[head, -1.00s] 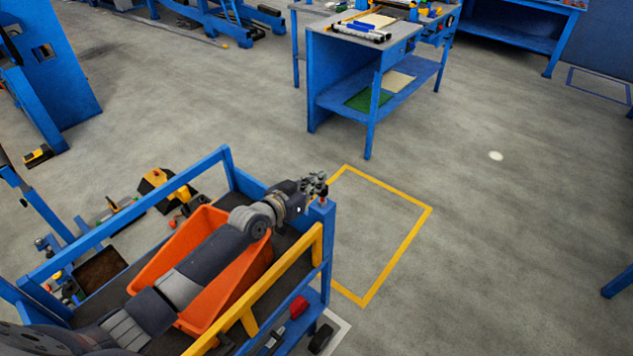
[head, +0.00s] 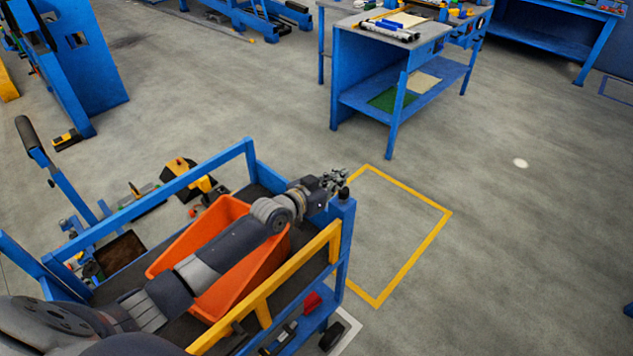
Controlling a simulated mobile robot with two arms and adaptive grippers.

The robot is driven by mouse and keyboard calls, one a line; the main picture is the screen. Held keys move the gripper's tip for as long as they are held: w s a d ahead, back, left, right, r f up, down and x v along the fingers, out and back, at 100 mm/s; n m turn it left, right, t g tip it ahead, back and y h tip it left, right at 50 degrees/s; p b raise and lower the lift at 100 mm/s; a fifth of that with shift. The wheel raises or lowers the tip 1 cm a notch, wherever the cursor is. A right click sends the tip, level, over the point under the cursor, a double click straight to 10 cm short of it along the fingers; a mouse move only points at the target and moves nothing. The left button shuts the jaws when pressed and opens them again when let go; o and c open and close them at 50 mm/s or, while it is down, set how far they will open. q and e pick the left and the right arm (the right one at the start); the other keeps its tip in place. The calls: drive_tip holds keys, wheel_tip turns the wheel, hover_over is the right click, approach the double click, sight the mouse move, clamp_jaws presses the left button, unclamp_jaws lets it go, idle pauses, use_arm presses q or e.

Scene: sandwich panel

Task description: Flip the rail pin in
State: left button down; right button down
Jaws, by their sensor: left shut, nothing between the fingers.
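My left gripper (head: 335,181) is at the end of my arm, which reaches across the cart to its far right corner. Its fingers are shut and hold nothing. They are just above and beside the blue corner post (head: 343,215). A small dark knob (head: 344,192) sits on top of this post, close under the fingers; it may be the rail pin, but it is too small to be sure. I cannot tell whether the fingers touch it. The yellow rail (head: 264,290) runs along the cart's near side up to this post. My right gripper is not in view.
An orange bin (head: 163,262) lies under my arm in the blue-framed cart. A yellow floor outline (head: 413,262) and open floor lie right of the cart. A blue workbench (head: 360,80) stands behind. Tools and a yellow-black object (head: 180,170) are beyond the cart's left side.

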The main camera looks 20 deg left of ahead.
use_arm(q)
drive_tip(key=r+b+v, duration=0.1)
drive_tip(key=v, duration=0.9)
drive_tip(key=shift+r, duration=0.25)
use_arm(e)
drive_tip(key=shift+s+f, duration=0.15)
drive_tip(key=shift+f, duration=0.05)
use_arm(q)
drive_tip(key=shift+s+a, duration=0.1)
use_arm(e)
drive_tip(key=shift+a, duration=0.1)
